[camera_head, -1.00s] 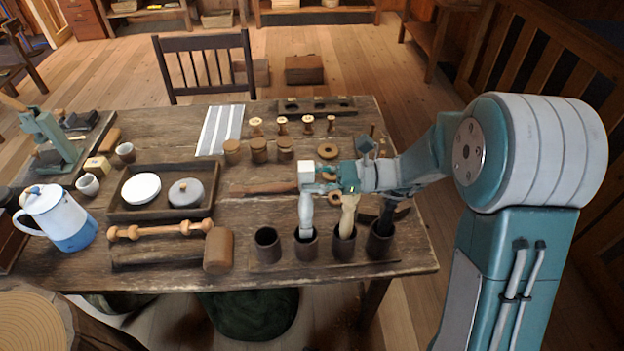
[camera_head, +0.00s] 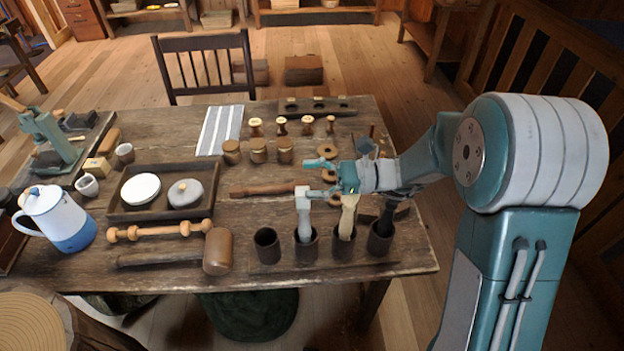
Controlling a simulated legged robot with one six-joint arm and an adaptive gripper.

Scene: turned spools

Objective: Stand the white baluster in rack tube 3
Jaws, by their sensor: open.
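The white baluster (camera_head: 303,211) stands nearly upright in the second rack tube from the left (camera_head: 305,249), its square top above the rim. My gripper (camera_head: 317,178) is open, its teal fingers spread above and just right of the baluster's top. No gap is clearly visible between the lower finger and the baluster, so I cannot tell if they touch. The leftmost tube (camera_head: 267,248) looks empty. The third tube from the left (camera_head: 342,247) holds a cream baluster (camera_head: 348,217), and the rightmost tube (camera_head: 379,244) a black one (camera_head: 387,217). No tube numbers are readable.
A mallet (camera_head: 217,251) and a turned wooden spindle (camera_head: 160,231) lie left of the rack. A brown turned piece (camera_head: 262,190), jars (camera_head: 258,150) and small spools (camera_head: 281,126) lie behind.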

